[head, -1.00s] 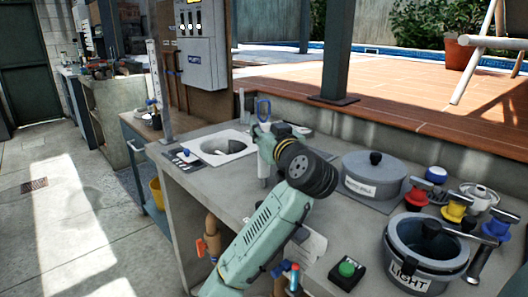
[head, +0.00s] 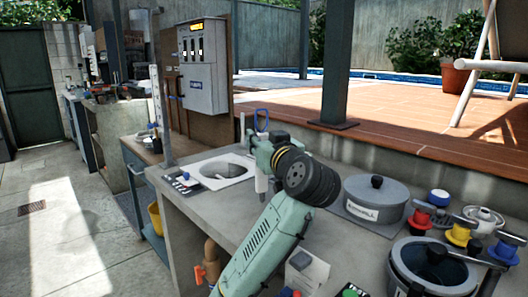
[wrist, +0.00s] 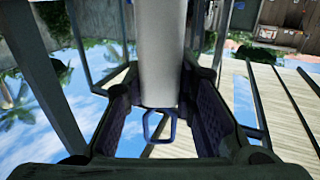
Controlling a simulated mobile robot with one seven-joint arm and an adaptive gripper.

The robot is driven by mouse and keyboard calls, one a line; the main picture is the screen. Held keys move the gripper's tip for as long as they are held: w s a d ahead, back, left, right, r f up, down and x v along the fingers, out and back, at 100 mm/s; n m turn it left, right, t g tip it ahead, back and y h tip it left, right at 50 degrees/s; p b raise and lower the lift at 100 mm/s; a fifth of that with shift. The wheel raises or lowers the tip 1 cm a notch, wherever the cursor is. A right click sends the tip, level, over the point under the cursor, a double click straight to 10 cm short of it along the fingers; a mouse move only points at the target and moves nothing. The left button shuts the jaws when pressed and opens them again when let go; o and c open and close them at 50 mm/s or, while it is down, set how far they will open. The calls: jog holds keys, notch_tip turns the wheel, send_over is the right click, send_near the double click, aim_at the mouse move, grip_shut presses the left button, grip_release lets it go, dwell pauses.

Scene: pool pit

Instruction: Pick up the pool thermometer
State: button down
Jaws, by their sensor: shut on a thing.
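The pool thermometer, a white tube with a blue loop on top, stands upright in my gripper. In the head view its blue loop (head: 262,116) shows above the gripper (head: 261,147) and its white lower part (head: 261,181) below it. In the wrist view the white tube (wrist: 162,50) runs between the two dark fingers of my gripper (wrist: 160,108), with the blue loop (wrist: 159,129) beyond. The gripper is shut on the tube. My arm hides part of the counter behind it, and the contact at the fingertips is partly hidden in the head view.
A post (head: 338,65) stands on the wooden deck behind.

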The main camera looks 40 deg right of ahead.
jog(key=s+a+r+b, duration=0.1)
jog(key=s+a, duration=0.4)
jog(key=a, duration=0.8)
jog(key=shift+s+a+r+b, duration=0.15)
jog(key=shift+a+b, duration=0.05)
jog(key=shift+b, duration=0.5)
